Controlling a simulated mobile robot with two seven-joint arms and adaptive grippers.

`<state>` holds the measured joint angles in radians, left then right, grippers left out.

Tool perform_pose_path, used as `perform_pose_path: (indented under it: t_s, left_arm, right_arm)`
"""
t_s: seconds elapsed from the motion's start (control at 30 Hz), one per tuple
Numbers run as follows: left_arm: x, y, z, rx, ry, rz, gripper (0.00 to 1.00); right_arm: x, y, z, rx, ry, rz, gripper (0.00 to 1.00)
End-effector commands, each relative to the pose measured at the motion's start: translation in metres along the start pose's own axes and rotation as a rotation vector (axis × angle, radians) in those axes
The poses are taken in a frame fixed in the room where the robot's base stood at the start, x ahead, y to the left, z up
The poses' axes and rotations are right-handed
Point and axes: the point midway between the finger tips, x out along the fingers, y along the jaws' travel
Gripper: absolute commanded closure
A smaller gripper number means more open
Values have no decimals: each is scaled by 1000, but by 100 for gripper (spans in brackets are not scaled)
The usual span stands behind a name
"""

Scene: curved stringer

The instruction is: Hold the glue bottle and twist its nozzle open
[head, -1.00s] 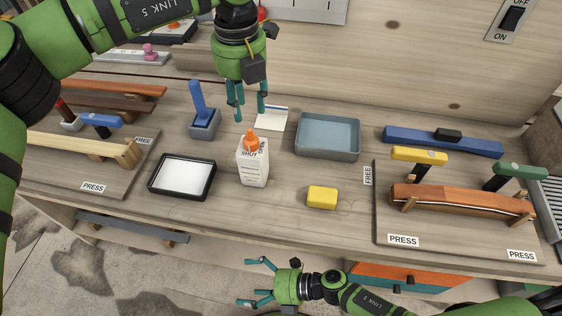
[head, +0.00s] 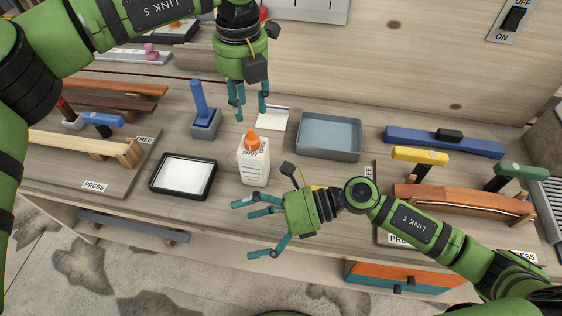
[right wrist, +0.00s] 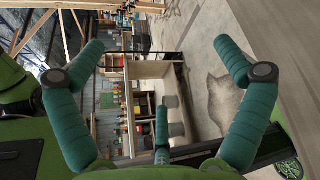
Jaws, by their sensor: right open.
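The glue bottle (head: 254,167) stands upright on the workbench in the head view, white with an orange nozzle (head: 252,138) and the printed word SHUT near its top. My left gripper (head: 250,110) hangs just above and behind the nozzle, fingers pointing down and apart, with nothing between them. My right gripper (head: 252,228) is open and empty in front of the bottle, near the bench's front edge, fingers pointing left. In the right wrist view its teal fingers (right wrist: 160,85) are spread wide with only the distant room between them; the bottle is not in that view.
A black-rimmed white pad (head: 153,186) lies left of the bottle. A blue-handled tool in a grey holder (head: 205,128) and a grey-blue tray (head: 300,147) stand behind. Clamp boards (head: 60,160) fill the left; another, with yellow and green handles (head: 420,155), lies right.

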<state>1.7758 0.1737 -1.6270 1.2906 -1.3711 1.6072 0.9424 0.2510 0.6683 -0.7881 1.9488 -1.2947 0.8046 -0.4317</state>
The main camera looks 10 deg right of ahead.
Motion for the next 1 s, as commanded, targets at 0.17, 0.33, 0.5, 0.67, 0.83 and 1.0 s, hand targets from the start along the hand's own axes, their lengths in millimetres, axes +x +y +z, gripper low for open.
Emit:
perform_pose_path:
  t_s: [0.17,0.33,0.5,0.67,0.83,1.0]
  left_arm:
    - [0,0,0,0,0,0,61]
    - [0,0,0,0,0,0,61]
    - [0,0,0,0,0,0,61]
    - [0,0,0,0,0,0,61]
    - [0,0,0,0,0,0,61]
    - [0,0,0,0,0,0,61]
  right_arm:
    - [-55,-66,45,-293,-121,-193,0]
    - [-78,-97,72,-575,-112,-302,0]
    - [-81,-108,83,-722,-81,-340,0]
    - [-68,-113,87,-748,-75,-344,0]
    - [-44,-120,92,-746,-76,-343,0]
    - [-24,-126,95,-745,-75,-343,0]
